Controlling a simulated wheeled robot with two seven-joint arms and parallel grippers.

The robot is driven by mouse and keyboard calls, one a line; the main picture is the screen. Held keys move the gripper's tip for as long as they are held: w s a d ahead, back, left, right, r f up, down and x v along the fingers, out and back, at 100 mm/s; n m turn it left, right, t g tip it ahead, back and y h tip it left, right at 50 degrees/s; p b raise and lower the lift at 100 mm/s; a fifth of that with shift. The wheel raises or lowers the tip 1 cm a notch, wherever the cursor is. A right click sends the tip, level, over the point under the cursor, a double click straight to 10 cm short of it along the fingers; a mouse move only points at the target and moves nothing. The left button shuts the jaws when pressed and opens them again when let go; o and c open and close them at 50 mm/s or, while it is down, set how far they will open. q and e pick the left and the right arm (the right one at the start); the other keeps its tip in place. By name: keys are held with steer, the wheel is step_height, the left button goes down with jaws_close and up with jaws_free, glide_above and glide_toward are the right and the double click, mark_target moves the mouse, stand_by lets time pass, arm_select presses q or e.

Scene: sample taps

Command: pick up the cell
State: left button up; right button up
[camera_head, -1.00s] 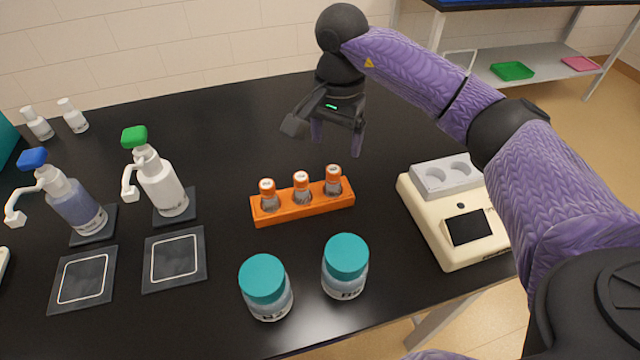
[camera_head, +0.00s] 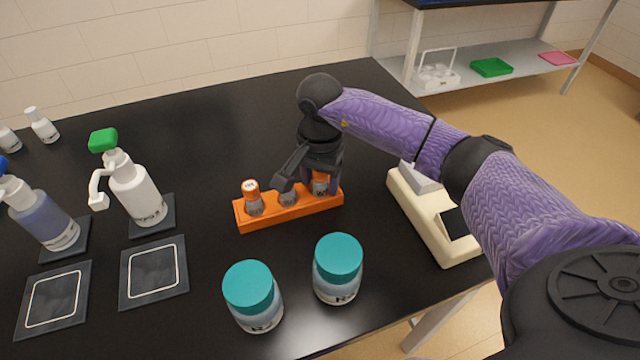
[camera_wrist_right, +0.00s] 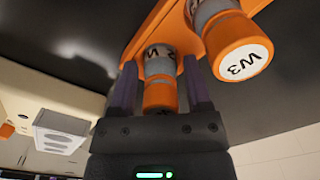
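The cells are small grey vials with orange caps in an orange rack (camera_head: 290,211) on the black table. The left vial (camera_head: 252,197) stands clear, and the middle vial (camera_head: 287,197) is partly hidden by my gripper. My right gripper (camera_head: 320,180) is down at the right vial (camera_head: 320,186), which shows between its fingers. In the right wrist view, the purple fingers of my right gripper (camera_wrist_right: 160,88) stand open on either side of an orange-capped vial (camera_wrist_right: 160,94), with gaps visible. A neighbouring vial marked W3 (camera_wrist_right: 238,50) is beside them. My left gripper is not in view.
Two teal-lidded jars (camera_head: 251,296) (camera_head: 338,268) stand in front of the rack. Pump bottles (camera_head: 135,192) (camera_head: 45,210) and dark square pads (camera_head: 153,272) are at the left. A cream device (camera_head: 425,215) is at the right, partly behind my arm. The table behind the rack is clear.

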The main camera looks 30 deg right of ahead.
steer(key=c, duration=0.7)
